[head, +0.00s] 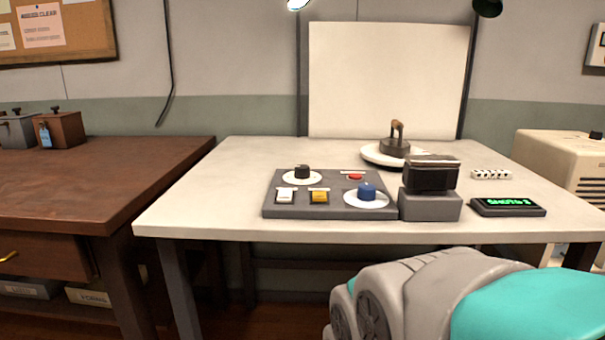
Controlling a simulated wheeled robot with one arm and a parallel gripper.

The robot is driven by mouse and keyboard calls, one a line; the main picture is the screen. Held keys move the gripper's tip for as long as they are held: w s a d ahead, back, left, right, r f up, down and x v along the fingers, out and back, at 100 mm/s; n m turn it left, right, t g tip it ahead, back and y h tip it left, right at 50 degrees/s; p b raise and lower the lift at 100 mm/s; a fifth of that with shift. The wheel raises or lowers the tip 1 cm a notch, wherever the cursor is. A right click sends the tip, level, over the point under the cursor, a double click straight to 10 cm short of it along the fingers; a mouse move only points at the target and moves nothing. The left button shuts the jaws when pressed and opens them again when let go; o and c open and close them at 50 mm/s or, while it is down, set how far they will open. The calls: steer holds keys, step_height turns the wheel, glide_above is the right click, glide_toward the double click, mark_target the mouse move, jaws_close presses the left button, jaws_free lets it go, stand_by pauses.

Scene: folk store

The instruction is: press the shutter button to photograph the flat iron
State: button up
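The flat iron (395,144), dark with a brown handle, stands on a round white turntable (372,155) before a pale backdrop. A dark box-like camera (431,174) on a grey block (430,205) stands in front of it and partly hides the turntable. Left of the camera lies a grey control panel (330,208). It bears a red button (355,177), a black knob (302,172), a blue knob (367,192), a white switch (285,195) and a yellow switch (319,197). Which one is the shutter button I cannot read. My gripper is out of view; only my arm shows below the table.
A small display (507,207) with green text, apparently "SHOTS" and a digit, lies right of the camera. A white strip (491,174) with dark marks lies behind it. A beige cabinet (560,160) stands at right, a brown desk (100,175) at left. The white table's (225,195) left part is clear.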

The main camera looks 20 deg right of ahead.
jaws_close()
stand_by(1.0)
